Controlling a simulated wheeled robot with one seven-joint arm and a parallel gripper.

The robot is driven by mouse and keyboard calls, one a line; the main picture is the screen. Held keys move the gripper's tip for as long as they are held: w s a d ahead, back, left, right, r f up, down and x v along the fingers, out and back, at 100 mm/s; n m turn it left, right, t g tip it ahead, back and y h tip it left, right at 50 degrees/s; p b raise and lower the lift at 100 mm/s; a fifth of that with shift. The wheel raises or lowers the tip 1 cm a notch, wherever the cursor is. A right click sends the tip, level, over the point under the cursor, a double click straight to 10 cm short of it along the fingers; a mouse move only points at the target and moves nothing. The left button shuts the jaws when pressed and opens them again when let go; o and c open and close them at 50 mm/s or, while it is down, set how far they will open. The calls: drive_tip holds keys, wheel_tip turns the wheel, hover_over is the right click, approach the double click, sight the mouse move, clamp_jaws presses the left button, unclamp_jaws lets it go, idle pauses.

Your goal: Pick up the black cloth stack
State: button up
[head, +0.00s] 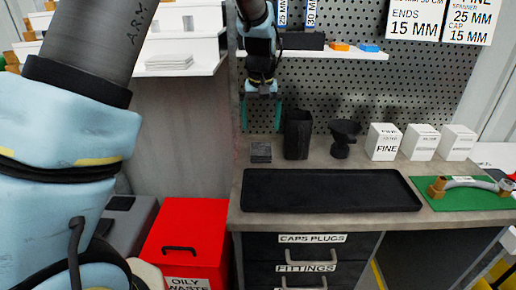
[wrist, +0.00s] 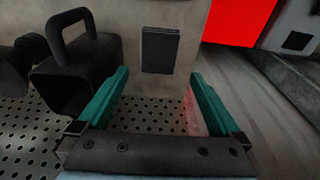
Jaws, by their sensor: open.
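The black cloth stack (head: 261,152) is a small, dark, layered square lying flat on the left end of the grey bench top. In the wrist view the stack (wrist: 160,50) is a dark rectangle beyond and between my fingertips, with bare bench around it. My gripper (head: 262,122) hangs above the stack, its two teal fingers pointing down. In the wrist view my gripper (wrist: 159,78) is open, with nothing between the fingers. The stack is apart from both fingers.
A black open container (head: 298,135) stands close to the right of the stack; it also shows in the wrist view (wrist: 75,70). A black tray (head: 330,190) lies in front. A perforated panel (head: 350,90) rises behind. A red waste bin (head: 185,240) stands lower left, off the bench.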

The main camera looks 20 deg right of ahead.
hover_over(262, 148)
drive_tip(key=s+a, duration=0.1)
drive_tip(key=f, duration=0.4)
drive_tip(key=shift+s+f+p, duration=0.2)
drive_tip(key=shift+p, duration=0.2)
drive_tip(key=shift+w+d+f+p, duration=0.15)
drive_tip(key=shift+f+p, duration=0.2)
drive_tip(key=shift+f, duration=0.55)
drive_tip(key=shift+w+d+f+p, duration=0.1)
drive_tip(key=shift+f+p, duration=0.3)
drive_tip(key=shift+f, duration=0.45)
drive_tip(key=shift+w+d+f+p, duration=0.15)
drive_tip(key=shift+f+p, duration=0.2)
drive_tip(key=shift+f, duration=0.55)
drive_tip(key=shift+a, duration=0.1)
drive_tip(key=c, duration=1.1)
drive_tip(key=shift+r, duration=0.1)
drive_tip(key=shift+r+b, duration=0.3)
drive_tip(key=shift+r, duration=0.1)
drive_tip(key=shift+s+r+b, duration=0.3)
drive_tip(key=shift+r+b, duration=0.15)
drive_tip(key=shift+r, duration=0.15)
drive_tip(key=shift+s+r+b, duration=0.25)
drive_tip(key=shift+r+b, duration=0.15)
drive_tip(key=shift+r, duration=0.2)
drive_tip(key=s+b, duration=0.3)
drive_tip(key=s, duration=1.4)
drive_tip(key=shift+r+b, duration=0.1)
drive_tip(key=shift+b, duration=0.25)
